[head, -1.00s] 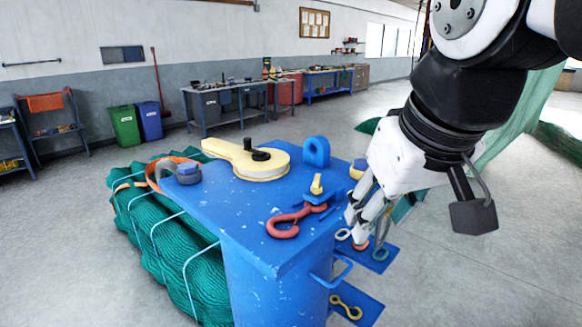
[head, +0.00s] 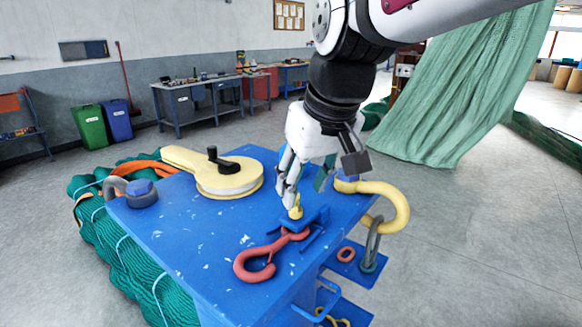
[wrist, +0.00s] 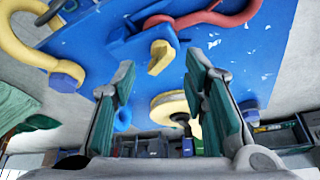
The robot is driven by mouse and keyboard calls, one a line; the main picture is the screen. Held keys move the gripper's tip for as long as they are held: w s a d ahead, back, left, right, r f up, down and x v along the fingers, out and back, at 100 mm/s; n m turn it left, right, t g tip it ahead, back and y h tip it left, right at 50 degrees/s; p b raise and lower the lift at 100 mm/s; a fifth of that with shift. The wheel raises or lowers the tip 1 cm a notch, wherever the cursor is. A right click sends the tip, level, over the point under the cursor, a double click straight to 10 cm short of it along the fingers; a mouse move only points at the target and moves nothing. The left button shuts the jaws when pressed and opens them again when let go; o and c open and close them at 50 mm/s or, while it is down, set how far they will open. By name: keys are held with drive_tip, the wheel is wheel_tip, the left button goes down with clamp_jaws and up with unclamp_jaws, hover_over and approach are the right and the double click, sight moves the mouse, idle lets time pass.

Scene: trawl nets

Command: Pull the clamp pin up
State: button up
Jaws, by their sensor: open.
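The clamp pin (head: 296,212) has a small yellow head. It stands up from a blue clamp (head: 301,224) on the blue bench top (head: 190,235). A red hook (head: 258,268) lies on the top with its shank end at the clamp. My gripper (head: 291,196) points down right at the pin, its fingers apart. In the wrist view the yellow pin head (wrist: 160,57) shows in line with the gap between the two green-padded fingers (wrist: 161,72). Nothing is held. I cannot tell whether a finger touches the pin.
A yellow pulley block (head: 228,178) lies behind and left. A grey shackle (head: 135,192) sits at the left edge. A large yellow shackle (head: 390,205) hangs over the right edge with a grey link (head: 373,245). Green net (head: 110,255) is bundled at left. Grey floor is open at right.

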sight(298, 203)
drive_tip(key=x, duration=0.5)
clamp_jaws()
